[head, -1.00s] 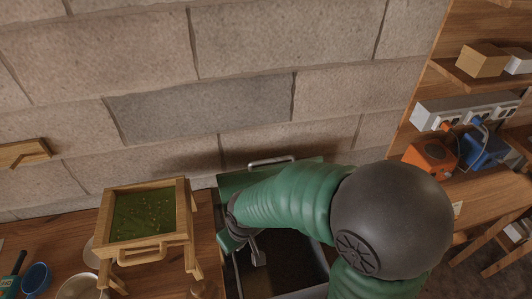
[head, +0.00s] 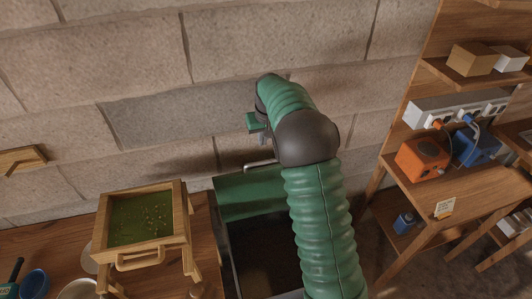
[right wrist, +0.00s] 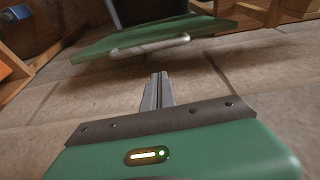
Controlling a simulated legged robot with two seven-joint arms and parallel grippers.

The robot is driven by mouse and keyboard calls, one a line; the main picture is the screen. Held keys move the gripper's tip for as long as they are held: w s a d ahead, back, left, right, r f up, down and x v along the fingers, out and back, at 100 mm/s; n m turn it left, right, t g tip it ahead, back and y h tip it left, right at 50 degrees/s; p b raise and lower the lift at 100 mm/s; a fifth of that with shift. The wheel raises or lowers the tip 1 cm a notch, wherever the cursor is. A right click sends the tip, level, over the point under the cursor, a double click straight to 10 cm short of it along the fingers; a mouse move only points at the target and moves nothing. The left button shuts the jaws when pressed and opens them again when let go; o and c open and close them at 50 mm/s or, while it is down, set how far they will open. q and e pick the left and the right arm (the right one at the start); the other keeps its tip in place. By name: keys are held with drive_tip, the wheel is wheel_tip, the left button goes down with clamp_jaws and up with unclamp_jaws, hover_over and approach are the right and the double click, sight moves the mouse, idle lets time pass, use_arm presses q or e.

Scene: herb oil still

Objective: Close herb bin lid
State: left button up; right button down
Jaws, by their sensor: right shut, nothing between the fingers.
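The herb bin (head: 229,255) stands open below the wall, its dark inside showing beside my right arm. Its green lid (head: 238,196) is raised at the back of the bin, on the wall side, partly hidden by my arm. A metal handle (head: 260,165) is on the lid's upper edge. My right gripper (head: 263,140) is shut and empty, above the handle near the wall. In the right wrist view, the shut fingers (right wrist: 157,90) point toward the lid (right wrist: 205,37) and its handle (right wrist: 150,44), with a gap between. My left gripper is not in view.
A wooden sieve frame (head: 143,254) with green contents stands left of the bin on a wooden table. A blue cup (head: 34,282) is farther left. The stone wall (head: 150,60) is close behind. Right is a wooden bench with an orange device (head: 423,158) and a blue one (head: 473,148).

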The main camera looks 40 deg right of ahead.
drive_tip(key=d, duration=0.5)
drive_tip(key=p, duration=0.4)
hover_over(270, 166)
drive_tip(key=x, duration=0.3)
drive_tip(key=s+x, duration=0.1)
drive_tip(key=x, duration=0.4)
drive_tip(key=shift+s+f, duration=0.25)
drive_tip(key=shift+f, duration=0.25)
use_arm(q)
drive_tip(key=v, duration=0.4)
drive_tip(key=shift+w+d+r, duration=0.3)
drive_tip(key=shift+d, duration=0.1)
use_arm(e)
drive_tip(key=shift+a, duration=0.2)
